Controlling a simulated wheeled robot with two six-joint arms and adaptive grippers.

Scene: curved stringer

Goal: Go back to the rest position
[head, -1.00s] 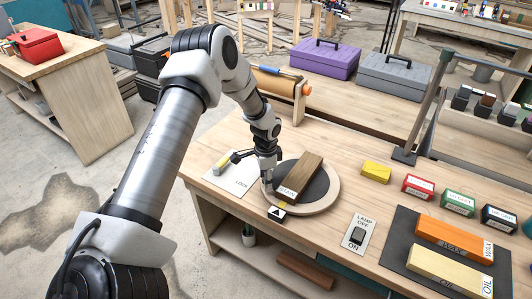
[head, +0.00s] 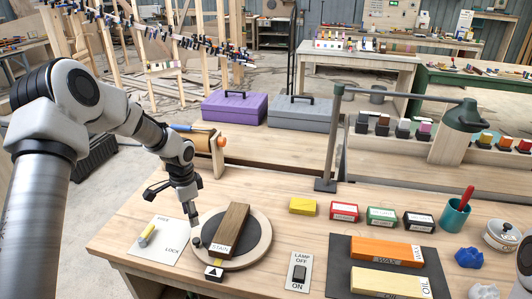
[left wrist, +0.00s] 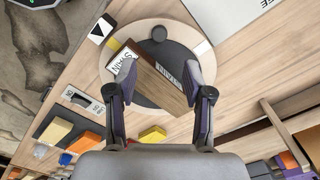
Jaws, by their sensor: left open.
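My left gripper (head: 173,206) is open and empty above the left side of the round turntable (head: 262,252). A dark brown wooden block (head: 231,228) labelled STAIN lies on the turntable's dark disc. In the left wrist view, the open fingers (left wrist: 160,92) frame the block (left wrist: 152,75), which lies beyond them on the turntable (left wrist: 107,62). I cannot tell the exact gap between the fingertips and the block. My right gripper is in neither current view.
A lamp switch (head: 298,272), small coloured boxes (head: 343,211) and a dark mat (head: 338,245) with orange and yellow blocks are to the right. A dark post (head: 328,150) stands behind.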

